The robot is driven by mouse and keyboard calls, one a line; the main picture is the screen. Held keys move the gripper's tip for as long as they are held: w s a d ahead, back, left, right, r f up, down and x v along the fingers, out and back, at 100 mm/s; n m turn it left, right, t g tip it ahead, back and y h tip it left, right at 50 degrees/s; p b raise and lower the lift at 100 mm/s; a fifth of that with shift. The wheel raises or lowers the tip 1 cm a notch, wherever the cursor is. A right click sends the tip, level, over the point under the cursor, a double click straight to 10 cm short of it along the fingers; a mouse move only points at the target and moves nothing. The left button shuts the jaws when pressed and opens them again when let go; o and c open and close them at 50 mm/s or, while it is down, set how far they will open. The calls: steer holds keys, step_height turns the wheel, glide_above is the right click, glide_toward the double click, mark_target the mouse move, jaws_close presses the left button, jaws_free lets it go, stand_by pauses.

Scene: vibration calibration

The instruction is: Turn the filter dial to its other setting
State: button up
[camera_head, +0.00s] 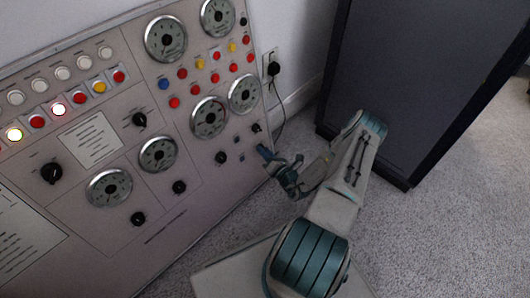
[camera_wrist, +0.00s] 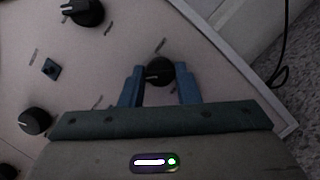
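A black dial (camera_wrist: 158,72) with a pale pointer mark sits between the two blue fingertips of my gripper (camera_wrist: 160,70) in the wrist view. Its label is too small to read, so I cannot confirm that it is the filter dial. The fingers stand apart, one on each side of the dial, with narrow gaps that make contact hard to judge. In the head view my gripper (camera_head: 264,151) is at the panel's lower right edge, just below a small black dial (camera_head: 256,128).
The grey panel (camera_head: 200,185) carries gauges, lamps and several other knobs. In the wrist view a square switch (camera_wrist: 50,69) and black knobs (camera_wrist: 84,11) lie left of my gripper. A dark cabinet (camera_head: 415,80) stands behind my arm. A cable (camera_head: 283,105) hangs from a wall socket.

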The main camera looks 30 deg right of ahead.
steer(key=shift+m+p, duration=0.35)
steer(key=shift+m, duration=0.05)
steer(key=shift+w+a+r+m+g+h+p, duration=0.15)
steer(key=shift+m+g+p, duration=0.6)
steer(key=shift+m+p, duration=1.45)
steer(key=shift+s+d+r+m+g+h+p, duration=0.1)
steer(key=shift+m+g+p, duration=0.75)
steer(key=shift+m, duration=2.55)
steer(key=shift+w+a+r+m+g+h+p, duration=0.15)
steer(key=shift+m+g+p, duration=0.45)
steer(key=shift+m+p, duration=1.7)
steer(key=shift+d+f+m+b, duration=0.1)
steer(key=shift+m+b, duration=0.45)
steer(key=shift+m, duration=0.05)
steer(key=o, duration=1)
steer(key=shift+c, duration=0.2)
steer(key=shift+s, duration=0.1)
